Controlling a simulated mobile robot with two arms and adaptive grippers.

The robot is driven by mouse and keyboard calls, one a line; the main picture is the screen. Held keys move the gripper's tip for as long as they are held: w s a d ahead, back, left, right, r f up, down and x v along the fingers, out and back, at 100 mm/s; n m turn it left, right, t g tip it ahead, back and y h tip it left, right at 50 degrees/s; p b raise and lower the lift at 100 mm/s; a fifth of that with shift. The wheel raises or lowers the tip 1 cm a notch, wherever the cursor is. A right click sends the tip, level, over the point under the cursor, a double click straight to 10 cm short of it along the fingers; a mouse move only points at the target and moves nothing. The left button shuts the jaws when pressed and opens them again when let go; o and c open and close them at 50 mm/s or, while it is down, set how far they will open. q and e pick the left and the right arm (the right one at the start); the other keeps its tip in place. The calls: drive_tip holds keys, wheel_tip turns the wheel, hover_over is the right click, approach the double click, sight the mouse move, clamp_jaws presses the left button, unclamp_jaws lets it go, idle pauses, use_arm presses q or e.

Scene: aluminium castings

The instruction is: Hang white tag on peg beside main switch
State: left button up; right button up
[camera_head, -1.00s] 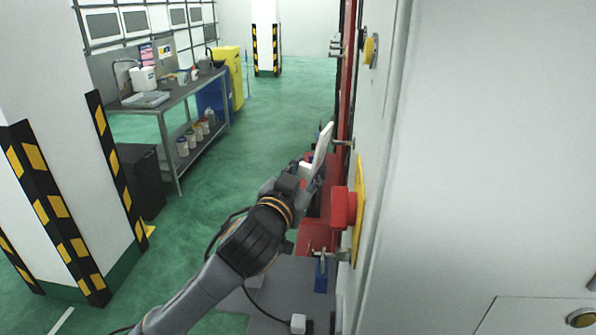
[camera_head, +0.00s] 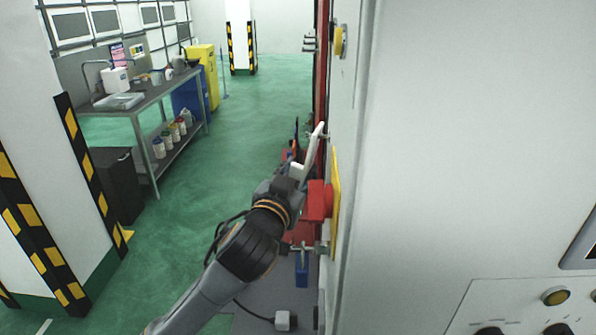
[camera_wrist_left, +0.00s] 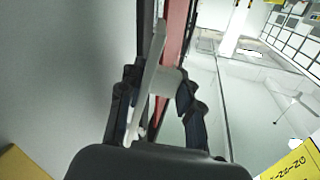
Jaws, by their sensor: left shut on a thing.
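My left gripper (camera_head: 296,168) is shut on the white tag (camera_head: 315,146), which stands up tilted from its fingers. In the left wrist view the white tag (camera_wrist_left: 150,75) shows nearly edge-on between the dark fingers of the gripper (camera_wrist_left: 157,82). A small metal peg (camera_head: 326,136) sticks out from the grey cabinet face at the tag's upper part. I cannot tell whether the tag touches the peg or is around it. The main switch, a red handle (camera_head: 318,200) on a yellow plate (camera_head: 335,205), is just below and right of the gripper. My right gripper is out of view.
A blue padlock (camera_head: 302,268) hangs from a metal fitting below the switch. The cabinet (camera_head: 420,150) fills the right side. More pegs (camera_head: 309,42) stick out higher up. A workbench (camera_head: 150,95) stands far left, with open green floor between.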

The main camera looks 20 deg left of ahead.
use_arm(q)
drive_tip(key=o, duration=1.2)
drive_tip(key=shift+o, duration=0.2)
